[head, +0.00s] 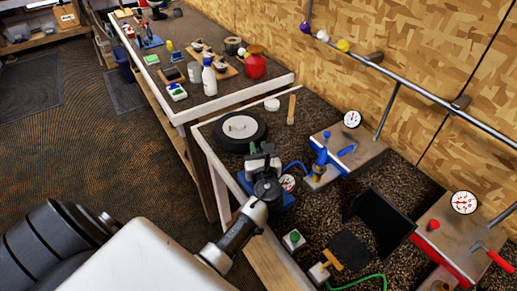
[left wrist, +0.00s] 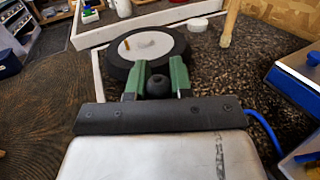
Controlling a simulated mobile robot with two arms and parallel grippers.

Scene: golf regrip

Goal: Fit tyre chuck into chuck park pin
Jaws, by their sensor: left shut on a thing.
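My left gripper (head: 263,163) is over the near-left part of the bench, just in front of the tyre (head: 239,130). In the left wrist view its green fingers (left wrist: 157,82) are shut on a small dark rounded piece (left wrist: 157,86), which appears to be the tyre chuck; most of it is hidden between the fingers. A blue hose (left wrist: 262,128) runs beside the gripper on the right; whether it joins the held piece is hidden. I cannot pick out the chuck park pin with certainty. My right gripper is not in view.
A blue pump-like fixture (head: 320,165) on a metal plate stands right of the gripper. A wooden stick (head: 292,107) stands upright behind the tyre, beside a white disc (head: 272,104). A black open box (head: 380,220) and a red-handled tool (head: 490,255) are farther right.

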